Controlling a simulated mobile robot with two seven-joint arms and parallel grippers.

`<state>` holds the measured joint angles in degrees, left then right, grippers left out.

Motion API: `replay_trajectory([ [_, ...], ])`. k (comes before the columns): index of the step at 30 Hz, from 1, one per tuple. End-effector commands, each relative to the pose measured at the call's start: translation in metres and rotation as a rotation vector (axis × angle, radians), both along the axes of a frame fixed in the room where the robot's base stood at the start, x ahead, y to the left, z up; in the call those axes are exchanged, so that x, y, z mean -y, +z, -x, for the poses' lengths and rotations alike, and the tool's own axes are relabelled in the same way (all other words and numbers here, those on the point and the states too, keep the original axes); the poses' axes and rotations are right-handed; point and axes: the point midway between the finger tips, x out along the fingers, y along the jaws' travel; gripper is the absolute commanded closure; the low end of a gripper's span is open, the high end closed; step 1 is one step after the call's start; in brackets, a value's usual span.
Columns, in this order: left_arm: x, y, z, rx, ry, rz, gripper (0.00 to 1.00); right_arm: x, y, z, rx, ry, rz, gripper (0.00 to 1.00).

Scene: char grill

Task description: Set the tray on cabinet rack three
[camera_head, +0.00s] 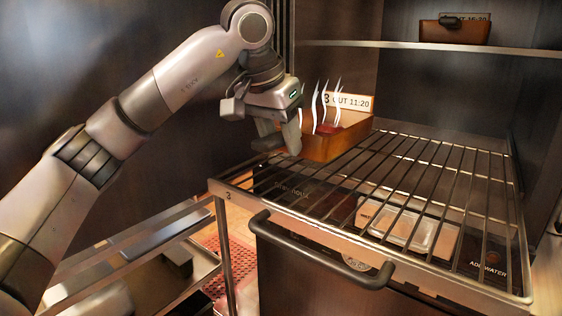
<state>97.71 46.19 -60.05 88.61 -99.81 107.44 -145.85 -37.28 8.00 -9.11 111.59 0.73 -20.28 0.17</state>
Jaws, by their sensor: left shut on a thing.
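An amber tray (335,146) with a white label reading "OUT 11:20" and white steam-like wisps is at the left side of a wire rack (400,165). The rack is pulled out of the cabinet and has a "3" on its front left corner. My left gripper (292,138) is shut on the tray's near left end. The tray is at the rack's far left part; I cannot tell whether its base touches the bars. My right gripper is not in view.
A handled drawer front (320,248) is below the rack. Under the bars lie a pale container (405,228) and an "ADD WATER" panel. Another tray (455,32) sits on an upper shelf. A metal cart (150,262) stands at lower left. The rack's middle and right are clear.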

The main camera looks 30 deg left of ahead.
Motion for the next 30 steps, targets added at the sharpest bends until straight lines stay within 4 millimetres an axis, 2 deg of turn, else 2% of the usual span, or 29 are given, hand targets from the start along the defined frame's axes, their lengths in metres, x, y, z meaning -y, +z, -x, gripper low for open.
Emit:
replay_trajectory([
  [9,-0.001,-0.04,0.0,0.001,0.0,-0.001,1.0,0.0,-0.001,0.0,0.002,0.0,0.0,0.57],
  [15,0.0,-0.041,0.0,0.002,0.0,0.0,1.0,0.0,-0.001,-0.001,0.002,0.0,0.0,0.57],
  [16,0.0,-0.042,0.0,-0.002,0.0,-0.001,0.54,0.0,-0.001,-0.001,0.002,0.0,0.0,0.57],
  [18,0.0,-0.042,0.0,-0.002,0.0,-0.001,0.32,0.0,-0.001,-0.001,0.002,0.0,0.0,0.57],
  [26,0.0,-0.042,0.0,-0.002,0.0,0.0,0.32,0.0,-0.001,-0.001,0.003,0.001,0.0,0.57],
  [30,0.0,-0.035,0.002,0.001,0.0,0.0,0.32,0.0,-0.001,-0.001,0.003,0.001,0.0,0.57],
])
